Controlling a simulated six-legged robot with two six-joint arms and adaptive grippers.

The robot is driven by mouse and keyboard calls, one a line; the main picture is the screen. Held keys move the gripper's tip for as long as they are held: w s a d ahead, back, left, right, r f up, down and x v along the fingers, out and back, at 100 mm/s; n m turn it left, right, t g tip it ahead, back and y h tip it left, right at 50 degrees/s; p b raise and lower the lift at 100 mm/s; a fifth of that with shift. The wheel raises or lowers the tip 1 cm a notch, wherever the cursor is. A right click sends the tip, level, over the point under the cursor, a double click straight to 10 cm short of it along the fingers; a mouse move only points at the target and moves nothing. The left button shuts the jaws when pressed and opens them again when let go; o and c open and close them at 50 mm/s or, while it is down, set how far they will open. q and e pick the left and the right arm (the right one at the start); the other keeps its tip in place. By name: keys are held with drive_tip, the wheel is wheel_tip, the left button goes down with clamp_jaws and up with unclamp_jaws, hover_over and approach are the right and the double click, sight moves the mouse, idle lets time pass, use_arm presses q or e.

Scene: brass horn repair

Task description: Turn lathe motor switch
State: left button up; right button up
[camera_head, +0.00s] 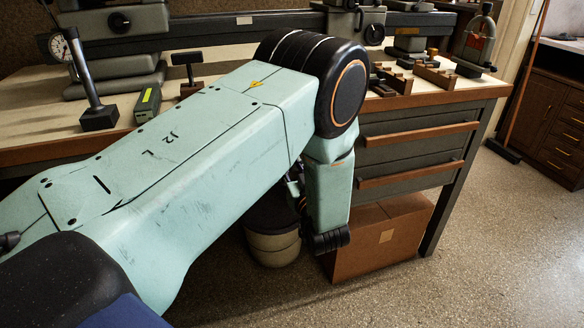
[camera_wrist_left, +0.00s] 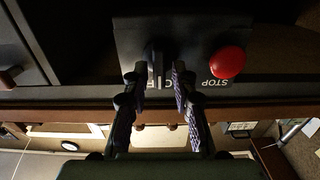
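The lathe motor switch (camera_wrist_left: 155,68) is a dark upright lever knob on a dark panel (camera_wrist_left: 195,35) in the left wrist view. Lettering on the panel beside it is partly covered. A red STOP button (camera_wrist_left: 227,62) sits to its right. My left gripper (camera_wrist_left: 157,74) is open, with one finger on each side of the switch, and its tips are close to the panel. Whether a finger touches the knob I cannot tell. In the head view my left arm hides the switch and most of the gripper. My right gripper is in neither view.
The workbench (camera_head: 35,120) carries the lathe (camera_head: 230,25), a dial gauge stand (camera_head: 98,117), a small yellow-green device (camera_head: 148,101) and wooden blocks (camera_head: 436,76). Below are drawers (camera_head: 420,150), a cardboard box (camera_head: 400,230) and a round bin (camera_head: 273,246).

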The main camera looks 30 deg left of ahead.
use_arm(q)
clamp_jaws()
drive_tip(key=shift+m, duration=0.3)
drive_tip(key=m+p, duration=0.2)
drive_tip(key=m, duration=0.1)
drive_tip(key=shift+w+d, duration=0.1)
drive_tip(key=shift+w+f+m+p, duration=0.1)
drive_tip(key=shift+m+p, duration=0.75)
drive_tip(key=shift+m, duration=1.45)
drive_tip(key=shift+o, duration=1.5)
unclamp_jaws()
